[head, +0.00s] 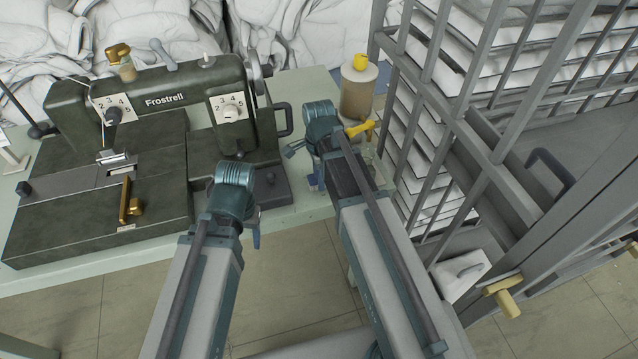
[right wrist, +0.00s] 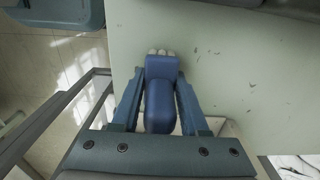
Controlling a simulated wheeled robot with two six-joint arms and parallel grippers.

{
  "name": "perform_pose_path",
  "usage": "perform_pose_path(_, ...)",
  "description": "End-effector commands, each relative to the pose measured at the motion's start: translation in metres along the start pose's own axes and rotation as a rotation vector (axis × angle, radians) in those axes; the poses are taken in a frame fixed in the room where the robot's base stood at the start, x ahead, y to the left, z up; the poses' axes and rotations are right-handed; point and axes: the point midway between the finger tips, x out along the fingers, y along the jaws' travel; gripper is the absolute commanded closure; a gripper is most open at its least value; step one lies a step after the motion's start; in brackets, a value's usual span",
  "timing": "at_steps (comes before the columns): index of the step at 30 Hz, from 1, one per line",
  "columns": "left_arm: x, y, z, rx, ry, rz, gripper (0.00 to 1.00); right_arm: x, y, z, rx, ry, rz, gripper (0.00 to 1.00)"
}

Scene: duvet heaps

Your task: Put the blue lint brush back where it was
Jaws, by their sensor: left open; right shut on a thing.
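The blue lint brush (right wrist: 161,98) is between the two fingers of my right gripper (right wrist: 160,80), which is shut on it. Its pale, knobbly end points up in the right wrist view, over the pale green table (right wrist: 225,45). I cannot tell whether the brush touches the table. In the head view my right gripper (head: 316,178) is over the table's right part, mostly hidden behind its own arm. My left gripper (head: 257,232) is open near the table's front edge, largely hidden by its wrist, with nothing seen in it.
A dark green sewing machine (head: 165,105) fills the table's left and middle. A brownish container with a yellow cap (head: 358,95) stands at the back right, with a yellow-handled thing (head: 360,128) near it. A metal barred rack (head: 480,120) of folded white cloth stands close on the right.

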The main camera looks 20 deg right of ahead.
Motion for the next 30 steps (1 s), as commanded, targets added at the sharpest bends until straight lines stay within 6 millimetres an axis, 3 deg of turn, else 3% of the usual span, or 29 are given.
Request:
perform_pose_path(1, 0.0070, 0.0007, -0.0004, 0.000, 0.000, 0.000, 0.41, 0.0070, 0.0000, 0.0000, 0.000, 0.000, 0.000, 1.00)
perform_pose_path(13, 0.0092, 0.0009, -0.0005, 0.000, 0.000, 0.000, 0.41, 0.0093, 0.0000, 0.0001, 0.000, 0.000, 0.000, 1.00)
perform_pose_path(14, 0.0075, 0.0007, -0.0004, 0.000, 0.000, 0.000, 0.41, 0.0075, 0.0000, 0.0001, 0.000, 0.000, 0.000, 0.51)
perform_pose_path(18, 0.0071, 0.0007, -0.0004, 0.000, 0.000, 0.000, 0.41, 0.0072, 0.0000, 0.0001, 0.000, 0.000, 0.000, 0.26)
perform_pose_path(30, 0.0044, 0.0004, -0.0003, 0.000, 0.000, 0.000, 0.41, 0.0044, 0.0000, 0.0000, 0.000, 0.000, 0.000, 0.26)
